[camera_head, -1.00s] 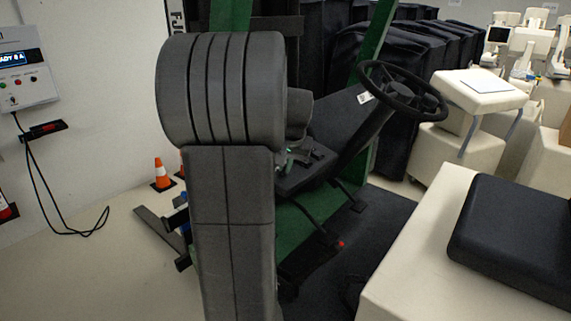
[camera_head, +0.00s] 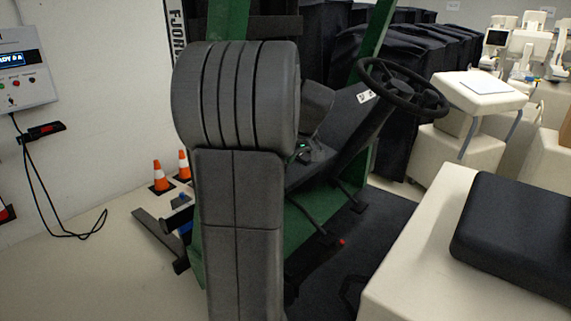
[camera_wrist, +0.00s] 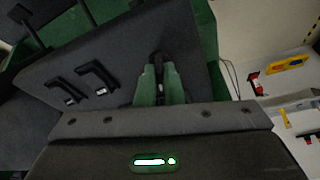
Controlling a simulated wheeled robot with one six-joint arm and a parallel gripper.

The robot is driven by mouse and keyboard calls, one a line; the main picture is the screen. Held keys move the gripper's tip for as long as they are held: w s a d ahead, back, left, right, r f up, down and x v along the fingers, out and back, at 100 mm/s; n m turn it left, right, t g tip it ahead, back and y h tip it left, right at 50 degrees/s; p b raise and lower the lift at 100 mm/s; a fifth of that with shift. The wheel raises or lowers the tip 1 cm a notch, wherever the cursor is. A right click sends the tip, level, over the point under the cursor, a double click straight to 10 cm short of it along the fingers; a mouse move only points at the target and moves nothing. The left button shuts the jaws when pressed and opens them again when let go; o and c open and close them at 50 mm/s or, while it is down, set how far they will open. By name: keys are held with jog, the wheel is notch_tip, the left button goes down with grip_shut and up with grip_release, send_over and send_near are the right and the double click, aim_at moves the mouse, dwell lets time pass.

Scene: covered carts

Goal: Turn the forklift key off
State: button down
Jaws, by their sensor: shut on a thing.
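The forklift's dark dashboard panel (camera_wrist: 120,55) fills much of the wrist view. My gripper (camera_wrist: 160,84) has its two green fingers against the panel, closed on a small dark piece, the key (camera_wrist: 158,62). The fingers hide most of the key, and I cannot tell which way it is turned. In the head view my large grey arm covers most of the gripper, and only a bit of green shows near the console. The steering wheel (camera_head: 402,88) of the forklift is to the right of my arm there.
Two black levers (camera_wrist: 97,76) stand on the panel left of my gripper. The black seat (camera_head: 515,235) is at the right on a pale base. Orange cones (camera_head: 162,176) stand by the left wall. Covered carts (camera_head: 400,55) line the back.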

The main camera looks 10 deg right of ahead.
jog(key=shift+n+y+b, duration=0.35)
jog(key=shift+n+y, duration=0.05)
jog(key=shift+n, duration=1.4)
jog(key=c, duration=1.6)
grip_release()
jog(key=shift+g, duration=0.3)
jog(key=shift+o, duration=0.2)
jog(key=b+v, duration=0.1)
jog(key=v, duration=1.2)
jog(key=shift+s+d+r, duration=0.15)
jog(key=shift+d+r, duration=0.05)
jog(key=shift+r, duration=0.15)
jog(key=p+x, duration=0.1)
jog(key=x, duration=1.3)
